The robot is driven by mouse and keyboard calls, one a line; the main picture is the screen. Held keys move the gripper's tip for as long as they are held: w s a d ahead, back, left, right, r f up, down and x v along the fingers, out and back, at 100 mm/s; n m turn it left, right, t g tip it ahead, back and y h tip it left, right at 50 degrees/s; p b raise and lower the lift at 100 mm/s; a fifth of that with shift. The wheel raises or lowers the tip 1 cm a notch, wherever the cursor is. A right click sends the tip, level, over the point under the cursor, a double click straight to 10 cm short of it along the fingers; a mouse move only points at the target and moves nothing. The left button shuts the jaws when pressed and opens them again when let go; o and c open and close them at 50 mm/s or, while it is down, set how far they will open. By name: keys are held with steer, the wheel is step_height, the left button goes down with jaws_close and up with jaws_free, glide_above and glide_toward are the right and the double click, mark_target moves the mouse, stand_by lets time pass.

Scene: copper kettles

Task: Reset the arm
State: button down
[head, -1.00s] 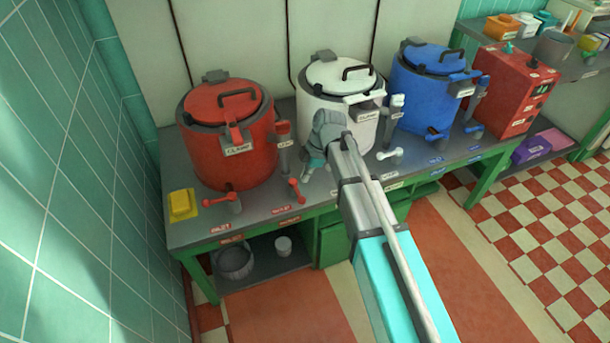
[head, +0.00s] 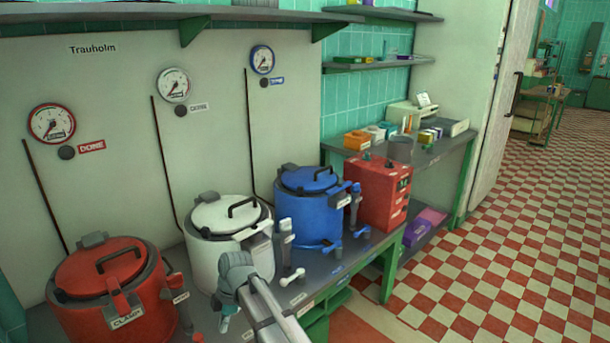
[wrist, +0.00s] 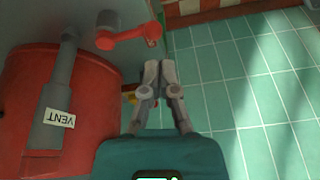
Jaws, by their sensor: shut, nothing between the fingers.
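My arm (head: 262,312) reaches up from the bottom of the head view. Its end stands in front of the white kettle (head: 203,258), to the right of the red kettle (head: 125,310). In the wrist view my gripper (wrist: 159,66) points up the picture, its fingers close together with nothing held. The red kettle's side (wrist: 35,115) fills the left of that view, with a grey tube labelled VENT (wrist: 58,117). A red lever (wrist: 125,38) lies above and left of the fingertips. The fingers look apart from both.
A blue kettle (head: 309,217) and a red control box (head: 378,194) stand farther right on the bench. Three gauges (head: 52,123) hang on the back wall. Green tiles (wrist: 245,90) fill the wrist view's right side. Checkered floor (head: 490,250) lies open at right.

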steer(key=s+d+f+m+t+h, duration=0.1)
steer(key=s+d+m, duration=0.1)
steer(key=d+m, duration=1.4)
steer(key=s+d+m+t+h, duration=0.15)
steer(key=d+m, duration=0.65)
steer(key=d, duration=1.6)
step_height(320, 180, up, 16)
steer(key=p, duration=1.5)
steer(key=shift+s+m+p, duration=0.15)
steer(key=shift+m+p, duration=0.25)
steer(key=shift+d+f, duration=0.1)
steer(key=shift+f, duration=0.05)
